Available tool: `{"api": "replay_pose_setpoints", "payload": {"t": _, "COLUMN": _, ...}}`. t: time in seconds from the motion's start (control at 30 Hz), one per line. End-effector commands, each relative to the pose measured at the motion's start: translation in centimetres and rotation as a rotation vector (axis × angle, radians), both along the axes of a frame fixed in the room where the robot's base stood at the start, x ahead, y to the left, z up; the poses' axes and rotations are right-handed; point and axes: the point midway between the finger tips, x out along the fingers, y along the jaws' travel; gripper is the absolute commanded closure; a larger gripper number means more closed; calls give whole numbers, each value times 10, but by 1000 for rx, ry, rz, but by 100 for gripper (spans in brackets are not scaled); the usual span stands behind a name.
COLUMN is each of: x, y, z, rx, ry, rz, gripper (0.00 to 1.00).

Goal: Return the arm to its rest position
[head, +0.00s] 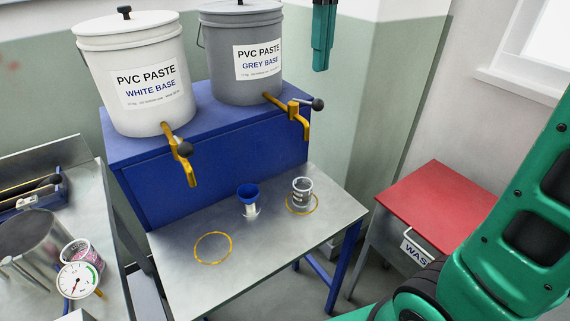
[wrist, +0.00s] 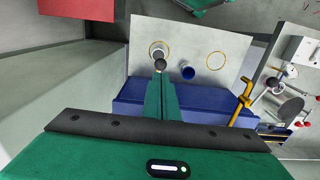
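My gripper (head: 322,66) hangs at the top of the head view, to the right of the grey paste bucket (head: 243,60) and above its tap (head: 294,117). In the wrist view its two green fingers (wrist: 158,84) lie side by side, shut, with nothing seen between them. A dark knob (wrist: 160,65) shows just beyond the fingertips, seemingly below them. The large green part of my arm (head: 515,220) fills the right of the head view.
The steel table holds a labelled cup (head: 302,192) in a yellow ring, a blue-topped cup (head: 248,196) and an empty ring (head: 213,248). The white bucket (head: 138,80) stands on the blue stand (head: 215,130). A red-topped waste bin (head: 440,195) is at right.

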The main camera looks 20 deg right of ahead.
Motion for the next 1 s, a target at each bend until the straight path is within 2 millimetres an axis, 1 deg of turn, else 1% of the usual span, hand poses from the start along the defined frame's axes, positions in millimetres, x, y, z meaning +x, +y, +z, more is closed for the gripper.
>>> {"api": "replay_pose_setpoints", "payload": {"t": 0.1, "x": -1, "y": -2, "z": -1, "rx": -1, "ry": 0, "rz": -5, "gripper": 100}}
{"api": "replay_pose_setpoints", "payload": {"t": 0.17, "x": -3, "y": -9, "z": -5, "rx": -4, "ry": 1, "rz": -24, "gripper": 100}}
{"api": "replay_pose_setpoints", "payload": {"t": 0.27, "x": -14, "y": -36, "z": -21, "rx": -17, "ry": 1, "rz": -96, "gripper": 100}}
{"api": "replay_pose_setpoints", "payload": {"t": 0.37, "x": -38, "y": -77, "z": -50, "rx": -33, "ry": 3, "rz": -218, "gripper": 100}}
{"api": "replay_pose_setpoints", "payload": {"t": 0.4, "x": -51, "y": -95, "z": -64, "rx": -37, "ry": 3, "rz": -274, "gripper": 100}}
{"api": "replay_pose_setpoints", "payload": {"t": 0.47, "x": -72, "y": -119, "z": -87, "rx": -42, "ry": 6, "rz": -358, "gripper": 100}}
{"api": "replay_pose_setpoints", "payload": {"t": 0.5, "x": -87, "y": -133, "z": -102, "rx": -43, "ry": 6, "rz": -414, "gripper": 100}}
{"api": "replay_pose_setpoints", "payload": {"t": 0.57, "x": -112, "y": -151, "z": -125, "rx": -41, "ry": 6, "rz": -496, "gripper": 100}}
{"api": "replay_pose_setpoints", "payload": {"t": 0.6, "x": -129, "y": -160, "z": -141, "rx": -39, "ry": 7, "rz": -550, "gripper": 100}}
{"api": "replay_pose_setpoints", "payload": {"t": 0.63, "x": -141, "y": -166, "z": -152, "rx": -36, "ry": 6, "rz": -590, "gripper": 100}}
{"api": "replay_pose_setpoints", "payload": {"t": 0.7, "x": -168, "y": -175, "z": -178, "rx": -28, "ry": 8, "rz": -672, "gripper": 100}}
{"api": "replay_pose_setpoints", "payload": {"t": 0.8, "x": -200, "y": -180, "z": -208, "rx": -14, "ry": 9, "rz": -768, "gripper": 100}}
{"api": "replay_pose_setpoints", "payload": {"t": 0.9, "x": -221, "y": -181, "z": -227, "rx": -2, "ry": 8, "rz": -832, "gripper": 100}}
{"api": "replay_pose_setpoints", "payload": {"t": 1.0, "x": -232, "y": -180, "z": -238, "rx": 5, "ry": 9, "rz": -864, "gripper": 100}}
